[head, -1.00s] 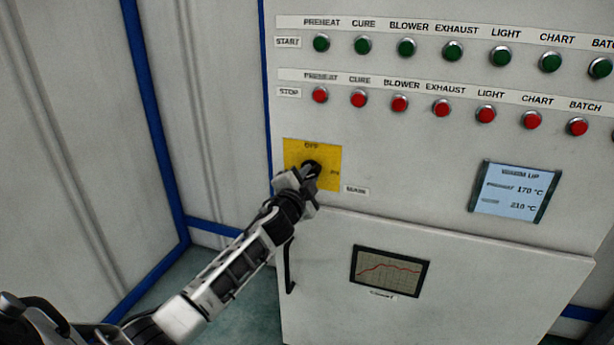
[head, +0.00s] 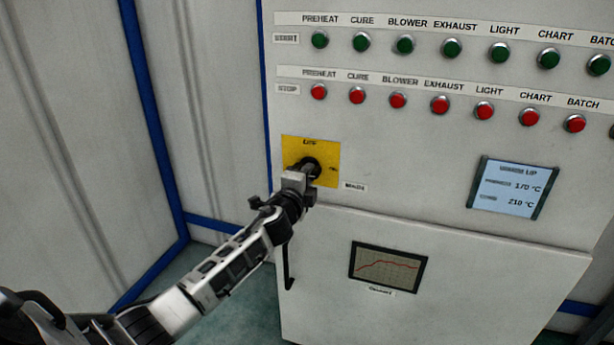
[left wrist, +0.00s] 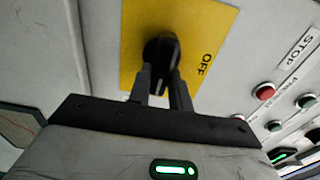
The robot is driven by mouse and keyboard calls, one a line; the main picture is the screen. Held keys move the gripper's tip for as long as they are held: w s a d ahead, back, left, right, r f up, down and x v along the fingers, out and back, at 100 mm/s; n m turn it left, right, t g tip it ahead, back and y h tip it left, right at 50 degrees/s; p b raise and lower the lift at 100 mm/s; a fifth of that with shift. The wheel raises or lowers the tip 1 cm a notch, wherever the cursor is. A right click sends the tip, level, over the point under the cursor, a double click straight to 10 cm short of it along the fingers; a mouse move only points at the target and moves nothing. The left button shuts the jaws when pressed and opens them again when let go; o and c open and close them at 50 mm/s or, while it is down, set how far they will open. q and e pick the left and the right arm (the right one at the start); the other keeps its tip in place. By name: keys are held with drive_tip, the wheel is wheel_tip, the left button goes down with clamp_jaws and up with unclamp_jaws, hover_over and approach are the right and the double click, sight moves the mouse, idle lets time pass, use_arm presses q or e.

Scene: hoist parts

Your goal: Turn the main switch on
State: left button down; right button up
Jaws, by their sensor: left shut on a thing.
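The main switch is a black rotary knob (head: 309,165) on a yellow plate (head: 330,150) at the left of the cabinet front. In the left wrist view the knob (left wrist: 161,52) stands on the yellow plate (left wrist: 215,30), with the word OFF to its right. My left gripper (head: 304,174) reaches up from the lower left and is shut on the knob. In the left wrist view both fingers of the gripper (left wrist: 160,80) lie on either side of the knob. The gripper hides part of the knob in the head view. My right gripper is not in view.
Rows of green start buttons (head: 405,45) and red stop buttons (head: 398,101) run above the switch. A lit display (head: 512,187) is to the right. A chart window (head: 388,267) sits in the lower door, with a black handle (head: 288,265) at its left edge.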

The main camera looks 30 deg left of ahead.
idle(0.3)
use_arm(q)
drive_tip(key=c, duration=1.3)
unclamp_jaws()
drive_tip(key=v, duration=1.6)
drive_tip(key=shift+d+b, duration=0.1)
drive_tip(key=shift+b, duration=0.2)
drive_tip(key=s+d+f+n+g+h, duration=0.2)
drive_tip(key=s+d+f+n, duration=0.2)
drive_tip(key=s+d+f, duration=0.2)
drive_tip(key=s+d+f+n+g+h, duration=0.2)
drive_tip(key=s+d+f+n, duration=0.2)
drive_tip(key=s+d+f, duration=0.2)
drive_tip(key=s+d+f+n+g+h, duration=0.3)
drive_tip(key=s+d+f+n, duration=0.1)
drive_tip(key=d+f, duration=0.4)
drive_tip(key=shift+s+n, duration=0.4)
drive_tip(key=shift+s, duration=0.5)
